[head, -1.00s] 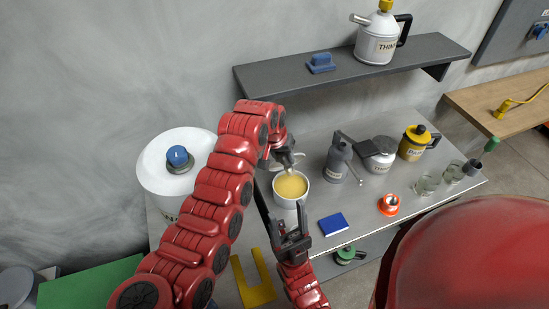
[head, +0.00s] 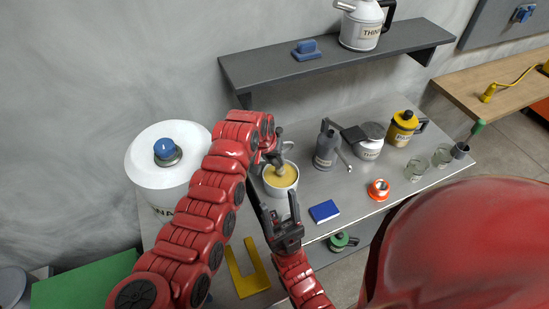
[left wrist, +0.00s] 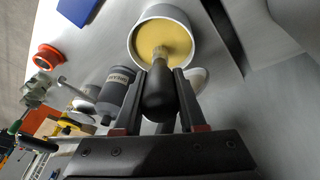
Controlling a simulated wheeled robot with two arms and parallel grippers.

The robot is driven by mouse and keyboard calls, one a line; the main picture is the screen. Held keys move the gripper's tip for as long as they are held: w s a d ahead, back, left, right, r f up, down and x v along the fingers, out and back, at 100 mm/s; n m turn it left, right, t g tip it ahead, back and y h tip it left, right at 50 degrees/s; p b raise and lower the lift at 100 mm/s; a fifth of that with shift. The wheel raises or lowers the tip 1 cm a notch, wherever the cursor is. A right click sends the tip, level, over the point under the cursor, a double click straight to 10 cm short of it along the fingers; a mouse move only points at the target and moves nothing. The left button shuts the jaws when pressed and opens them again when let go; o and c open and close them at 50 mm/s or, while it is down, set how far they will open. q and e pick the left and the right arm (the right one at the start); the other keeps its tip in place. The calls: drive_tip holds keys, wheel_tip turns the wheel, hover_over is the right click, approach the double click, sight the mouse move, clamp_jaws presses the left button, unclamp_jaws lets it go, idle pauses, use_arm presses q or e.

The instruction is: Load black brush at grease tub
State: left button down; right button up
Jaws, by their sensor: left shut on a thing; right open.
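The grease tub (head: 294,196) is a white round pot of yellow grease on the grey bench. It also shows at the top of the left wrist view (left wrist: 192,52). My left gripper (head: 277,150) is shut on the black brush (left wrist: 160,95), at the tub's far side in the head view. The brush's dark handle lies between the fingers, and its pale bristles (left wrist: 160,52) overlap the grease near the rim. I cannot tell how deep they reach. My right gripper (head: 284,218) is open and empty, in front of the tub.
A blue block (head: 324,211), orange ring-shaped item (head: 378,189), dark grey can (head: 326,152) and glass jars (head: 416,170) stand right of the tub. A large white container (head: 150,150) stands left. A shelf (head: 270,78) hangs above; a yellow bracket (head: 250,284) lies at the front.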

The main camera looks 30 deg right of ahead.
use_arm(q)
drive_tip(key=shift+f+b, duration=0.5)
drive_tip(key=shift+f, duration=0.15)
idle(0.8)
drive_tip(key=shift+s+f+b, duration=0.1)
drive_tip(key=shift+b, duration=0.3)
idle(1.6)
wheel_tip(320, 180, up, 2)
drive_tip(key=shift+r, duration=2.6)
